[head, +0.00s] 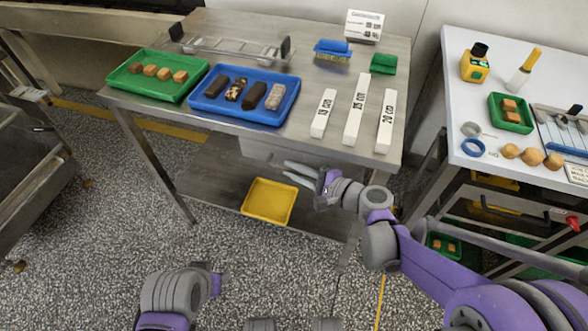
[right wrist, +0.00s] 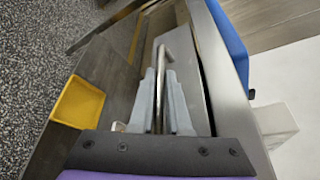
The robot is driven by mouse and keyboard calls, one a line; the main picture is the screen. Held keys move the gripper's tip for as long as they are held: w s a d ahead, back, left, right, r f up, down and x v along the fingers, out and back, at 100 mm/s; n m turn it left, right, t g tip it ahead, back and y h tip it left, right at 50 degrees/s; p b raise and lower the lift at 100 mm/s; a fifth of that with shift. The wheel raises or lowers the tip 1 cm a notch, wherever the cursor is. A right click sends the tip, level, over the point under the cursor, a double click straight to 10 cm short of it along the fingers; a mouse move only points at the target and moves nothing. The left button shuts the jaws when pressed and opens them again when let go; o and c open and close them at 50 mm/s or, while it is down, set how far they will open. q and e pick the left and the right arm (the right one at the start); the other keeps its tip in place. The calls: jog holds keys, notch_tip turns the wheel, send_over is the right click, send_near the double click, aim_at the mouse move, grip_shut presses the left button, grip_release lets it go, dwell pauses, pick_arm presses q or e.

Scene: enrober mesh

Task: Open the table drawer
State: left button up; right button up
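The metal table (head: 225,38) has a grey drawer (head: 262,152) under its top at the front. In the right wrist view the drawer front (right wrist: 185,75) carries a bent metal bar handle (right wrist: 162,62). My right gripper (head: 286,168) is at the drawer, below the table's front edge. Its two fingers (right wrist: 161,78) lie on either side of the handle bar and look apart, so it appears open around the bar; contact is hard to judge. My left arm's end (head: 216,284) is low in front of the table, with no fingers visible.
A yellow tray (head: 269,201) is on the lower shelf. On top are a green tray (head: 127,84), a blue tray (head: 277,112) and white length blocks (head: 355,110). A white side table (head: 483,62) stands at right. Speckled floor is free in front.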

grip_shut()
dwell(1.1)
jog(key=s+a, duration=0.3)
jog(key=s, duration=0.7)
jog(key=s+a+p, duration=0.1)
jog(key=s+a, duration=0.2)
jog(key=s, duration=0.7)
jog(key=shift+s+a, duration=0.2)
jog(key=shift+a, duration=0.05)
jog(key=shift+o, duration=1.5)
grip_release()
